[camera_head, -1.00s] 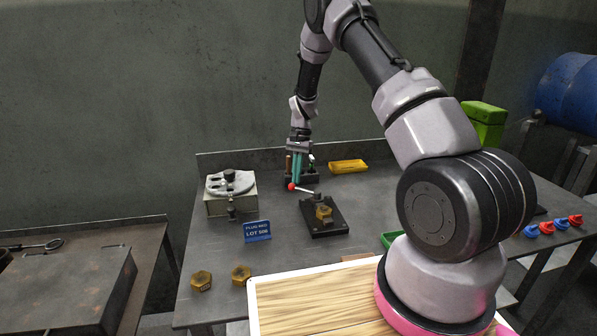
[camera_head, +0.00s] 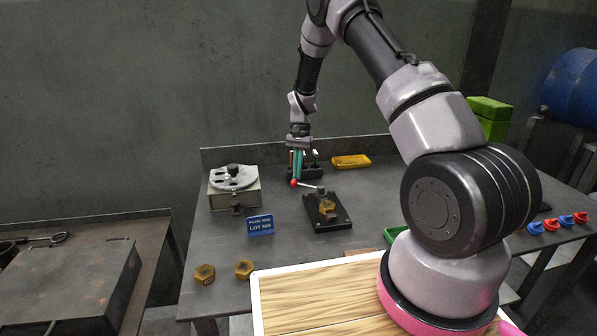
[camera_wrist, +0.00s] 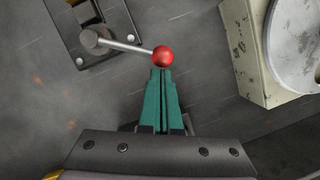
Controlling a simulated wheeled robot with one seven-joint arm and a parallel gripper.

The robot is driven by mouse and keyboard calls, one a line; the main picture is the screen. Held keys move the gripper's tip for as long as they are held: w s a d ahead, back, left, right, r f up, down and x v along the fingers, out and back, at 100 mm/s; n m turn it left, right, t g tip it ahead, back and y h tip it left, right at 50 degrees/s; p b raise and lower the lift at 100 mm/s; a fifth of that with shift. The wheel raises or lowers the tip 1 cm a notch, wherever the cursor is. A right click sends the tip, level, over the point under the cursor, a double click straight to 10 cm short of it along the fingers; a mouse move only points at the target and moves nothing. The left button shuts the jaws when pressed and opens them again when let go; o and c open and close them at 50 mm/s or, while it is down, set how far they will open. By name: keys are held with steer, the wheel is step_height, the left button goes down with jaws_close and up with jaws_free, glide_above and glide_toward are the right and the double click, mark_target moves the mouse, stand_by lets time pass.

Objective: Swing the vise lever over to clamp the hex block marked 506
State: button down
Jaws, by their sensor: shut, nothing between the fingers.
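The vise (camera_head: 332,223) is a dark plate on the grey table with a brass hex block (camera_head: 327,208) seated on it; the number on the block is too small to read. Its steel lever (camera_head: 309,187) ends in a red ball knob (camera_head: 294,183) and points left from the pivot. In the wrist view the knob (camera_wrist: 163,56) sits just ahead of my fingertips, with the lever (camera_wrist: 125,46) running left to the pivot. My gripper (camera_head: 297,178) has green fingers, closed together and pointing down at the knob. In the wrist view the fingertips (camera_wrist: 161,72) touch or nearly touch it.
A round-topped grey fixture (camera_head: 236,201) stands left of the vise. A blue sign (camera_head: 260,226) reads LOT 506. Two loose brass hex blocks (camera_head: 204,274) (camera_head: 244,269) lie at the front left. A yellow tray (camera_head: 351,162) and a dark rack (camera_head: 313,168) stand behind.

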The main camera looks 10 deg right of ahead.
mark_target(292, 182)
steer(key=s+n, duration=0.1)
steer(key=a+n, duration=0.1)
steer(key=s+a+n+h, duration=0.1)
steer(key=shift+s+a+n, duration=0.2)
steer(key=shift+s+n, duration=0.1)
steer(key=s+n, duration=0.1)
steer(key=n, duration=0.1)
steer(key=s+a+n+h, duration=0.1)
steer(key=s, duration=0.1)
steer(key=shift+a+n, duration=0.15)
steer(key=shift+n, duration=0.25)
steer(key=s+n+h, duration=0.1)
steer(key=s+n, duration=0.2)
steer(key=n, duration=0.1)
steer(key=shift+s+a, duration=0.15)
steer(key=shift+s, duration=0.2)
steer(key=shift+s+d+n+t+h, duration=0.15)
steer(key=shift+s+n+h, duration=0.05)
steer(key=shift+s+n, duration=0.5)
steer(key=shift+s+d+n+t+h, duration=0.2)
steer(key=shift+s+n, duration=0.25)
steer(key=shift+n, duration=0.35)
steer(key=shift+s+d+n, duration=0.1)
steer(key=shift+s+n, duration=0.2)
steer(key=shift+f, duration=0.1)
steer(key=v, duration=1.1)
steer(key=shift+a, duration=0.2)
steer(key=shift+w, duration=0.1)
